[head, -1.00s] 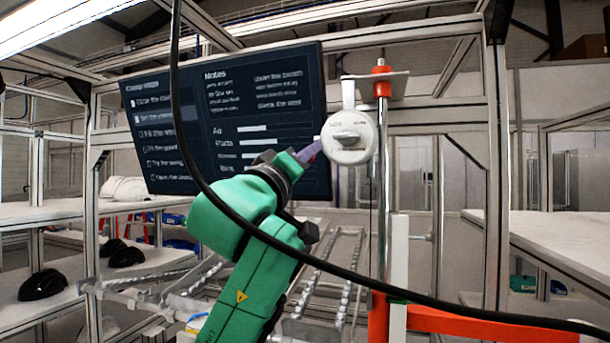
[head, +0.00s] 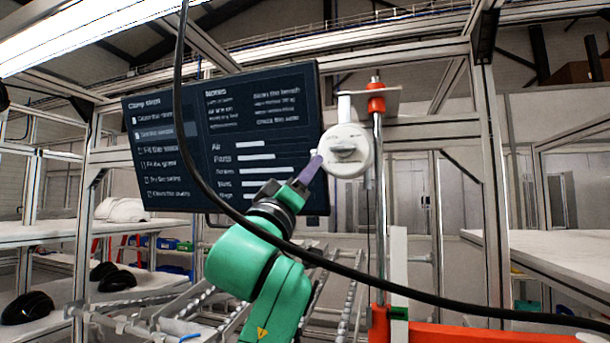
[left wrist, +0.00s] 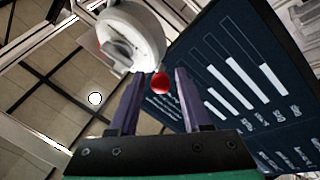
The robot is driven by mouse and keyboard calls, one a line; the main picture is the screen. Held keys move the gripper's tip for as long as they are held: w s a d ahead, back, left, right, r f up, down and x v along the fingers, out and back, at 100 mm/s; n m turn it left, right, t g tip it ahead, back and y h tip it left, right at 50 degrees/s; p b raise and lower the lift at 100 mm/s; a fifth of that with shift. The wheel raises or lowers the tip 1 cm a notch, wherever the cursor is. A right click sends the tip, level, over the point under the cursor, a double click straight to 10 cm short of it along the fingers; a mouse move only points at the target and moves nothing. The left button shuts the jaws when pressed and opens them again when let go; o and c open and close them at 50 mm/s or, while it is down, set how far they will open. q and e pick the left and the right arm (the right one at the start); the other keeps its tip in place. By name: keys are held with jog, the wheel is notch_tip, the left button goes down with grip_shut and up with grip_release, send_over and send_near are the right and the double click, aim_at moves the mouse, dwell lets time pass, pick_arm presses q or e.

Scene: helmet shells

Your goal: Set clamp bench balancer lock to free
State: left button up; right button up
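The balancer (head: 346,163) is a white round housing with a grey lever on its face, lying about level, hung beside a metal pole. It also shows in the left wrist view (left wrist: 143,22), seen from below at close range. A red ball (left wrist: 160,83) shows beneath it there, between the finger lines. My left gripper (head: 316,162) points up at the housing's left edge, its purple fingers overlapping in the head view. In the left wrist view, the fingers (left wrist: 158,82) are apart with nothing clearly held. Contact with the ball cannot be told. My right gripper is out of view.
A dark screen (head: 228,140) with task text stands behind the gripper. A black cable (head: 400,290) hangs across the front of the view. The pole (head: 379,220) stands right of the balancer. Black helmet shells (head: 28,308) lie on the left shelf.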

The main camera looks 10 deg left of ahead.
pick_arm(q)
jog(key=shift+w+d+f, duration=0.15)
jog(key=shift+w+d, duration=0.05)
jog(key=shift+w, duration=0.1)
jog(key=b+v, duration=0.8)
jog(key=v, duration=0.6)
jog(key=shift+f, duration=0.2)
